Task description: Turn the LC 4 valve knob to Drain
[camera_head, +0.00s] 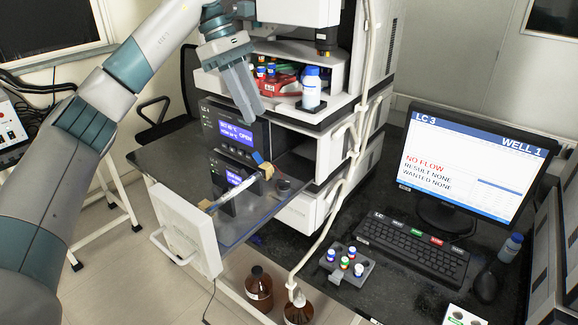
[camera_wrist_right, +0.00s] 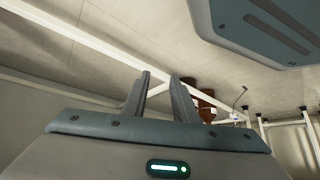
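The LC 4 unit (camera_head: 209,128) is the dark-fronted module at centre left in the head view, with a lit blue display (camera_head: 236,133) reading OPEN. Its front drawer (camera_head: 190,232) is pulled out, and a pale column (camera_head: 236,190) lies across the clear drawer tray. A dark round part (camera_head: 284,186) shows near the tray's right side; I cannot tell whether it is the valve knob. My left gripper (camera_head: 254,118) hangs fingers down in front of the LC 4 unit, hiding part of it. My right gripper (camera_wrist_right: 159,75) is empty, its fingers apart, away from the unit.
A rack of capped vials (camera_head: 349,264), a keyboard (camera_head: 412,247) and a monitor (camera_head: 470,165) reading LC 3, NO FLOW stand on the black bench at right. Brown bottles (camera_head: 259,287) stand below the drawer. Pale tubing runs down the stack's right side.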

